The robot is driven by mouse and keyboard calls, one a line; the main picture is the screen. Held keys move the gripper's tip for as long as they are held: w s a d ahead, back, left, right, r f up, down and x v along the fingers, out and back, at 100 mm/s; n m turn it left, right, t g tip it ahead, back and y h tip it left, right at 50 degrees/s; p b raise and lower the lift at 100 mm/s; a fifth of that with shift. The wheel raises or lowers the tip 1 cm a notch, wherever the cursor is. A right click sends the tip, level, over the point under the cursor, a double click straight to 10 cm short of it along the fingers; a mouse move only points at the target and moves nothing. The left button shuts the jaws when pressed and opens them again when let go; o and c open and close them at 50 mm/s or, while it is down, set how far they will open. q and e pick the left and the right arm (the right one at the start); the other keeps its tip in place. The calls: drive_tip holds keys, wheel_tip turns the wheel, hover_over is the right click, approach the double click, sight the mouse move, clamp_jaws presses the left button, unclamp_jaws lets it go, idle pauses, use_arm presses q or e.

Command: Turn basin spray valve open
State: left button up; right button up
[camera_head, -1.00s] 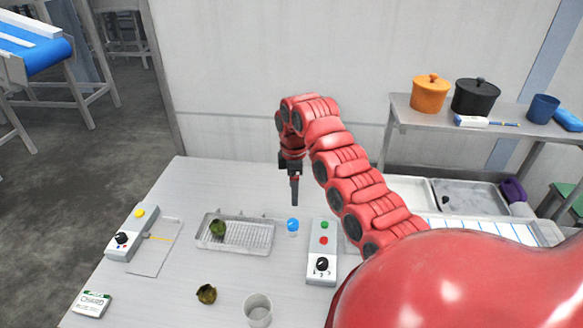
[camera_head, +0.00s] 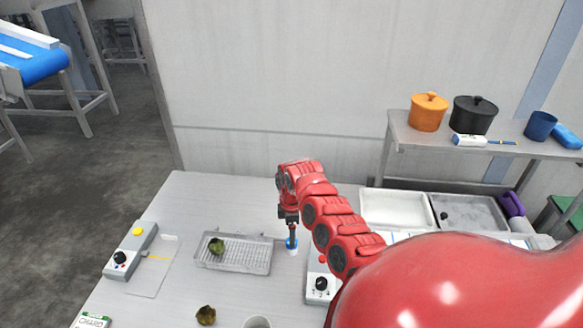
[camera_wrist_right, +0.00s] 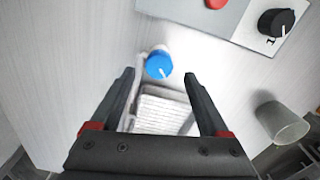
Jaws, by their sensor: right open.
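The blue spray valve knob (camera_head: 290,243) sits on a small white base at the right end of the basin, a shallow metal tray with a ribbed bottom (camera_head: 250,262). My right gripper (camera_head: 292,232) points down right over the knob and partly hides it. In the right wrist view the blue knob (camera_wrist_right: 159,66) shows beyond and between the two open fingertips (camera_wrist_right: 158,75), with nothing held. I cannot tell whether the fingers touch it. A dark green leafy clump (camera_head: 217,246) lies in the basin. My left gripper is not in view.
A control box with a black dial (camera_head: 320,284) stands right of the knob, partly behind my arm. Another box with a yellow button (camera_head: 138,232) is at left. A brownish-green clump (camera_head: 205,315) and a clear cup (camera_head: 257,322) are in front. White and grey trays (camera_head: 398,206) lie at back right.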

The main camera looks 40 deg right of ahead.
drive_tip(key=shift+f, duration=1.9)
clamp_jaws()
